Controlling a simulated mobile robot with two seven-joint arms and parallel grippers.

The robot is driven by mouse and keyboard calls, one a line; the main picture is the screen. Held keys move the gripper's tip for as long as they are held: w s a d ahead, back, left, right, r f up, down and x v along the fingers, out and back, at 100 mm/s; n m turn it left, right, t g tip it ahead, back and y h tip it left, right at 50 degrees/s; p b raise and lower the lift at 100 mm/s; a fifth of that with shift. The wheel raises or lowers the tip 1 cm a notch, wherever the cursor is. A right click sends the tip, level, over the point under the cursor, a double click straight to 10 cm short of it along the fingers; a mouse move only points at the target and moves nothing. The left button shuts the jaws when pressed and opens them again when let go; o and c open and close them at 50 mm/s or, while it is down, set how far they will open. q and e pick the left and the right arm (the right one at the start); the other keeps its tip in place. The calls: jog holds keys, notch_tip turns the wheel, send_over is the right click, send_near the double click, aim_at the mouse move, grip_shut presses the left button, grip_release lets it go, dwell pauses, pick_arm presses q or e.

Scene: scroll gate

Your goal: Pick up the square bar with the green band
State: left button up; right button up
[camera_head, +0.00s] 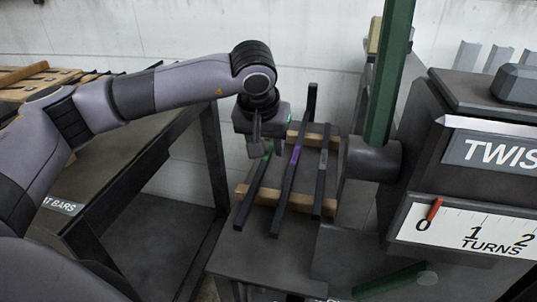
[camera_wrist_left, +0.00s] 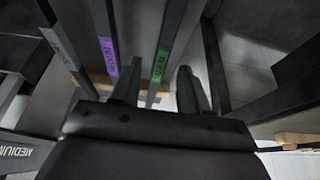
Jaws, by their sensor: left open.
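The square bar with the green band (camera_head: 252,194) is the leftmost of three dark bars lying side by side on wooden supports. Its green band shows in the left wrist view (camera_wrist_left: 160,64). My left gripper (camera_head: 257,148) is over the far part of this bar, pointing down, and hides some of it. In the left wrist view the left gripper (camera_wrist_left: 158,88) is open, with one finger on each side of the green-banded bar. Whether a finger touches the bar, I cannot tell. My right gripper is in neither view.
A bar with a purple band (camera_head: 290,178) lies just right of the green-banded one, then a bar with a grey band (camera_head: 321,183). A machine with a turns dial (camera_head: 472,229) and a green upright post (camera_head: 388,75) stand at the right. A dark table (camera_head: 120,165) stands left.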

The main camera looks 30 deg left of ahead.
pick_arm(q)
jog(key=shift+w+a+f, duration=0.1)
jog(key=shift+w+f, duration=0.1)
jog(key=shift+f, duration=0.35)
grip_shut()
jog(key=shift+w+r, duration=0.1)
jog(key=shift+r, duration=0.05)
dwell(0.9)
